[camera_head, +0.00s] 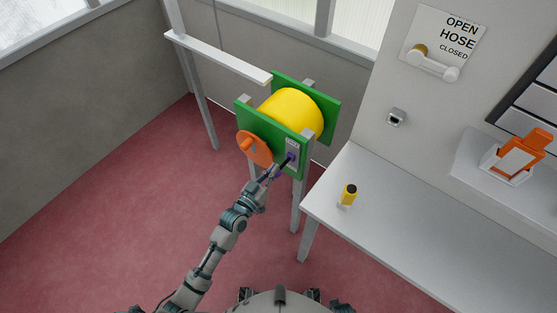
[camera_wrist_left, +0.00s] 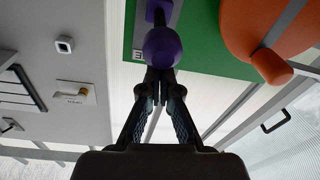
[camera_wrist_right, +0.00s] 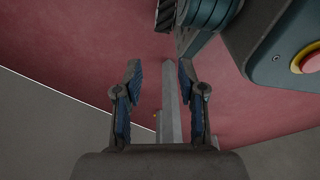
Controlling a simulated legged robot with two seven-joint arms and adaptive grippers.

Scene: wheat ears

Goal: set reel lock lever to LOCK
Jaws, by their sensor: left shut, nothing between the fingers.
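The reel is a yellow drum (camera_head: 292,108) between two green side plates (camera_head: 243,111). The lock lever has a purple knob (camera_head: 291,157) and sits below a small white label plate (camera_head: 292,142) on the front green plate. The label is too small to read here. My left gripper (camera_head: 277,171) is at the lever. In the left wrist view its fingers (camera_wrist_left: 160,76) are shut with their tips right at the purple knob (camera_wrist_left: 162,46), with nothing between them; I cannot tell whether they touch it. My right gripper (camera_wrist_right: 158,70) is open and empty, away from the reel.
An orange crank disc (camera_head: 258,151) with a handle (camera_head: 245,144) sits just left of the lever. A white bench (camera_head: 390,235) with a yellow-black bottle (camera_head: 349,193) stands at right. A hose sign (camera_head: 445,40) with a lever hangs on the wall. The red floor at left is clear.

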